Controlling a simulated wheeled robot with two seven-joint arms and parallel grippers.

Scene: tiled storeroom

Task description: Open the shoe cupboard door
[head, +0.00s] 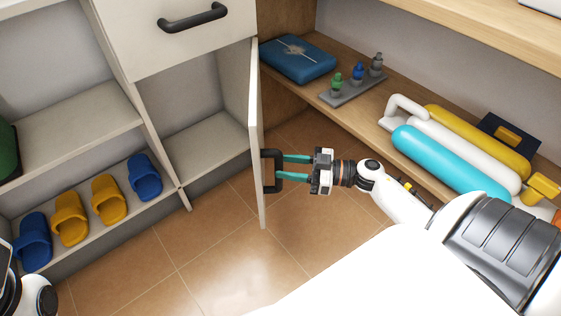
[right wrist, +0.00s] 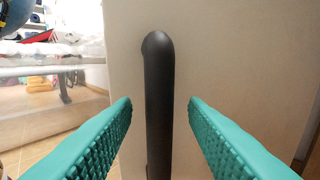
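The white cupboard door (head: 256,120) stands swung out from the cupboard and shows nearly edge-on in the head view. Its black bar handle (head: 270,158) is on the face toward the right. The handle also shows upright in the middle of the right wrist view (right wrist: 158,100), in front of the pale door face (right wrist: 230,50). My right gripper (head: 285,168) is open, its teal fingers pointing at the handle. In the right wrist view the fingers (right wrist: 160,115) are either side of the handle, with gaps on both sides. Only part of my left arm shows at bottom left; its fingers are not visible.
An empty compartment (head: 208,140) shows behind the door. Slippers (head: 70,220) stand on the lower left shelf. A drawer with a black handle (head: 192,18) is above. At right, a wooden shelf (head: 375,105) holds a blue box (head: 297,58) and cylinders (head: 450,160). Tiled floor (head: 190,250) is clear.

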